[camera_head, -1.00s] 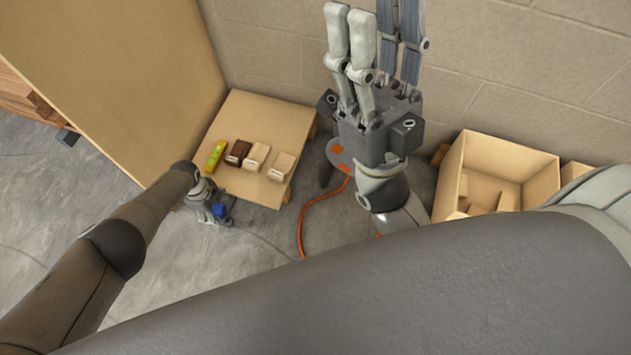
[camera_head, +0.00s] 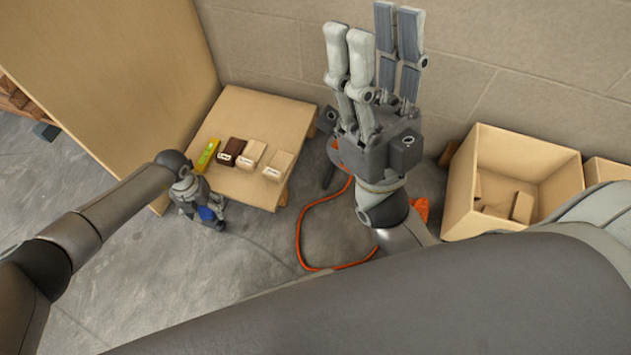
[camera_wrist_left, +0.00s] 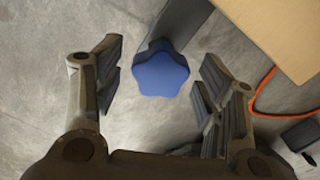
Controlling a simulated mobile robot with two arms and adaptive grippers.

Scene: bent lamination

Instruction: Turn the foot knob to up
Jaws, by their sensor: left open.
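The foot knob is a blue, star-shaped knob (camera_wrist_left: 161,74) on a dark grey post, in the upper middle of the left wrist view. In the head view a small part of the blue knob (camera_head: 207,213) shows beside my left gripper (camera_head: 198,206). My left gripper is open. Its fingers (camera_wrist_left: 162,62) stand to the left and right of the knob in the wrist view, with gaps on both sides. My right gripper (camera_head: 375,75) is raised, fingers up, empty and open, away from the knob. I see no up mark on the knob.
A low wooden table (camera_head: 240,185) bears a yellow-green piece (camera_head: 208,155) and several small blocks. A tall wood panel (camera_head: 110,75) stands at the left. An orange cord (camera_head: 299,235) lies on the floor. An open box (camera_head: 480,190) stands at the right by the wall.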

